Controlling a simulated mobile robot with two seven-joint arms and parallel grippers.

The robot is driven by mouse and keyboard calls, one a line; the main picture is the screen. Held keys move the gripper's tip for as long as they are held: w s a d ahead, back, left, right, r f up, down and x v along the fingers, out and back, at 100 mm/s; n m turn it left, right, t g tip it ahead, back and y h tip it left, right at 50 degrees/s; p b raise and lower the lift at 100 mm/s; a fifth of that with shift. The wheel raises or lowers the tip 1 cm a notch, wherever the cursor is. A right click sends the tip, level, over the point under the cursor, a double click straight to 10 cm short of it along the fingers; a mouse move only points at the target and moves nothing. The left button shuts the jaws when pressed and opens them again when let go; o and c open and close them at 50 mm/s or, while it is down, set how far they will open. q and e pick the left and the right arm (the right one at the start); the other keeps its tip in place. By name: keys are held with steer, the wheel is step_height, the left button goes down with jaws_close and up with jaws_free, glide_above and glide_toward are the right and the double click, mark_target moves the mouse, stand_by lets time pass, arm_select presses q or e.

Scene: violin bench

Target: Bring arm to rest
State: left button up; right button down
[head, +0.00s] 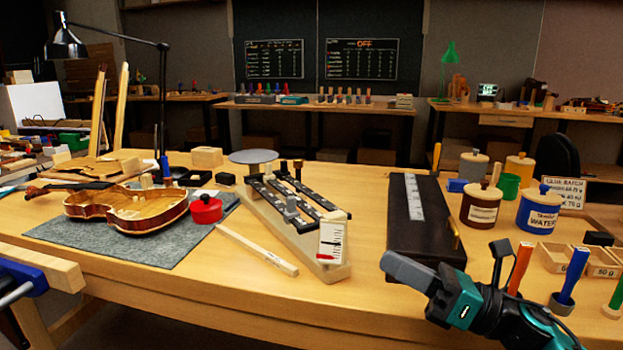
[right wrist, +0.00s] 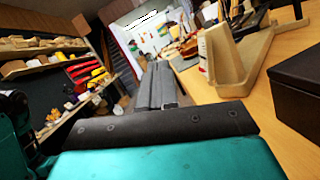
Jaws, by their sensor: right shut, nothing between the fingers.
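My right gripper (head: 408,271) is at the lower right of the head view, over the front edge of the workbench (head: 200,275). Its fingers are together with nothing between them, and they point left. In the right wrist view the closed fingers (right wrist: 158,88) point away over the bench, beside a pale wooden fixture (right wrist: 235,65) and a dark box (right wrist: 298,85). The gripper touches nothing that I can see. My left gripper does not show in either view.
A dark case (head: 425,215) lies just behind the right gripper. Jars (head: 480,205) and upright handled tools (head: 575,270) crowd the right side.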

step_height(320, 180, down, 14)
steer(key=s+d+m+t+h, duration=0.1)
steer(key=m+t+h, duration=0.4)
steer(key=m, duration=0.9)
steer(key=s+m+t+h, duration=0.25)
steer(key=m+h, duration=0.35)
steer(key=m, duration=0.7)
steer(key=s+f+m+g+h, duration=0.5)
steer(key=s+f+m+g, duration=0.1)
steer(key=s+f+m, duration=0.85)
arm_select(q)
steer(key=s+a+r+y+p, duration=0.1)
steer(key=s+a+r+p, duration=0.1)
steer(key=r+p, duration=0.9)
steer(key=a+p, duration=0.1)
steer(key=p, duration=0.4)
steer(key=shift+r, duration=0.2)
arm_select(e)
steer(key=d+r+m+h, duration=0.1)
steer(key=d+r, duration=0.3)
steer(key=r, duration=0.6)
steer(key=shift+r, duration=0.4)
